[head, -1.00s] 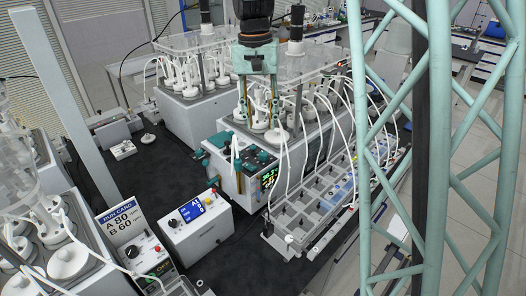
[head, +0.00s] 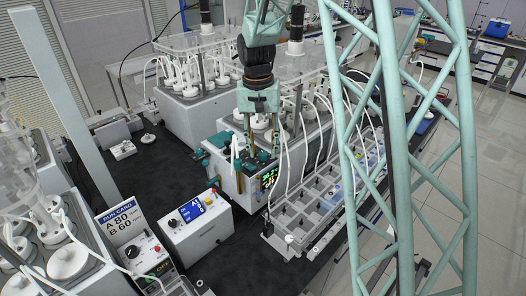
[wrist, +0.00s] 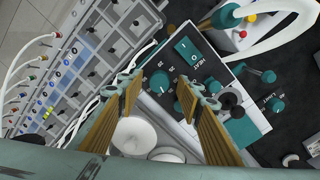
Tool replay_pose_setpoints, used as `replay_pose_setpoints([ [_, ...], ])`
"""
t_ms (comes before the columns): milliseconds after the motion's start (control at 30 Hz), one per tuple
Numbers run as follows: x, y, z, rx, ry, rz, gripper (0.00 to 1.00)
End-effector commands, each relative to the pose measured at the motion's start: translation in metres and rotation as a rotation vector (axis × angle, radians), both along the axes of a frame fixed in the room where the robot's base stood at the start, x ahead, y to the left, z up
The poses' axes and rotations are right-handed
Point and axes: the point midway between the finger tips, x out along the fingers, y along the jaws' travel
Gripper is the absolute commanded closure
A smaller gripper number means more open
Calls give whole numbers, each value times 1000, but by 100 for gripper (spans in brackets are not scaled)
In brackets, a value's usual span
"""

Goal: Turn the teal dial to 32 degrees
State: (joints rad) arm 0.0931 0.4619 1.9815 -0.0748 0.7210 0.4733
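The fingers are apart with nothing visibly held. I cannot tell how far the tips are above the dial.
A teal HEAT rocker switch (wrist: 187,48), a black knob (wrist: 231,98) and teal valve handles (wrist: 268,76) are close by. White jar lids (wrist: 133,136) and tubes crowd the unit. A grey compartment rack (head: 305,212) stands right; a control box (head: 197,226) and run card (head: 120,222) stand left.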

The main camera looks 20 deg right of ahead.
Motion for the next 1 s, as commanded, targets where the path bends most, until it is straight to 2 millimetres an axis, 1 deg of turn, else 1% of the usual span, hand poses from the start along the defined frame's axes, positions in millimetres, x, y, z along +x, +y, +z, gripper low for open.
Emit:
replay_pose_setpoints([
  [167,-1,0,-8,0,1,0,67],
  [500,-1,0,-9,0,1,0,67],
  [767,-1,0,-9,0,0,1,90],
  [1000,-1,0,-9,0,0,8,91],
])
